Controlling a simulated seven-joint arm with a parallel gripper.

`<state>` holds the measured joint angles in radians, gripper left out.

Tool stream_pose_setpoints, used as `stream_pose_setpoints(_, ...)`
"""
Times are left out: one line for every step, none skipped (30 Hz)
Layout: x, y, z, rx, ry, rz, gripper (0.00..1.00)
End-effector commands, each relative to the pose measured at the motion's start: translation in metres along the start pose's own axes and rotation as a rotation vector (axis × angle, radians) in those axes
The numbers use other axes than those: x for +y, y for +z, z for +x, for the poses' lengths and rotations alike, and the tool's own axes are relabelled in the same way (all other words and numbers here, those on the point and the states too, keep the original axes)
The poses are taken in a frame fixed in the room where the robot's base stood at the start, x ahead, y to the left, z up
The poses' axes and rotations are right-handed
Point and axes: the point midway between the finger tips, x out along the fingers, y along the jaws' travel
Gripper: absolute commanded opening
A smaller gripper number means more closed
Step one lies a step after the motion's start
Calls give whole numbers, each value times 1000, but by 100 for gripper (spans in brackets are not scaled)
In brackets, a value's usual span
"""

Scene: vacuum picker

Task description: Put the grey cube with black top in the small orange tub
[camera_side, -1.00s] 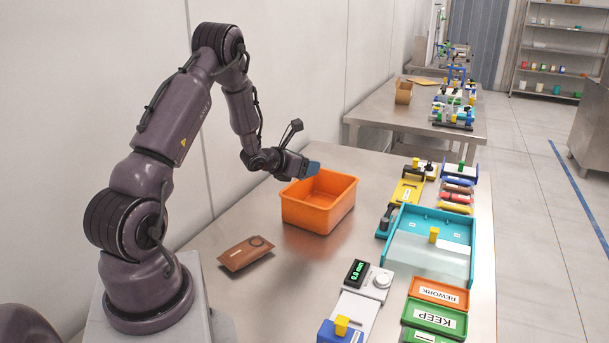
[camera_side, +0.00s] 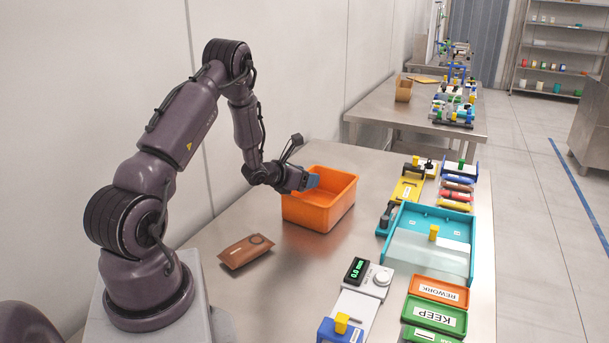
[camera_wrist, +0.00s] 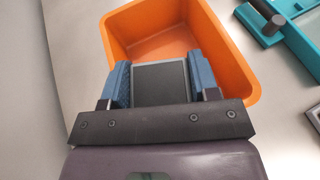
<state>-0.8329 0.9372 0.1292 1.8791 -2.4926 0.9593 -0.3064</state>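The orange tub (camera_side: 312,213) stands on the steel table in front of my arm. It also shows in the wrist view (camera_wrist: 236,62), and the visible part of its inside is empty. My gripper (camera_side: 311,181) is at the tub's near left rim, its blue fingertips low over the opening. In the wrist view, my gripper (camera_wrist: 160,72) has its two blue fingers shut on the sides of the grey cube with black top (camera_wrist: 160,86). Only the cube's dark top with a grey edge shows there. In the side view the fingers hide the cube. I cannot tell whether anything touches the rim.
A brown flat packet (camera_side: 246,250) lies left of the tub. To the right are a teal tray (camera_side: 455,222) with a clear panel, a yellow fixture (camera_side: 407,190), a scale (camera_side: 374,281), a REWORK tray (camera_side: 439,291) and a KEEP tray (camera_side: 435,317). Bare table surrounds the tub.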

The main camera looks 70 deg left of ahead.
Motion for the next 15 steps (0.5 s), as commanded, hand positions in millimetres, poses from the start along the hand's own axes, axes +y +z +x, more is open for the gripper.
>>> stream_pose_setpoints(0,0,0,-1,0,0,64)
stream_pose_setpoints(0,0,0,-1,0,0,71)
stream_pose_setpoints(0,0,0,-1,0,0,80)
stream_pose_setpoints(0,0,0,-1,0,0,80)
stream_pose_setpoints(0,1,0,-1,0,0,80)
stream_pose_setpoints(0,1,0,-1,0,0,80)
stream_pose_setpoints(0,1,0,-1,0,0,80)
stream_pose_setpoints(0,1,0,-1,0,0,80)
stream_pose_setpoints(0,1,0,-1,0,0,80)
stream_pose_setpoints(0,1,0,-1,0,0,80)
stream_pose_setpoints(0,1,0,-1,0,0,80)
stream_pose_setpoints(0,2,-1,-2,0,0,80)
stream_pose_setpoints(0,4,-1,-2,1,0,80)
stream_pose_setpoints(0,6,-2,-3,1,1,80)
stream_pose_setpoints(0,10,-3,-4,1,1,80)
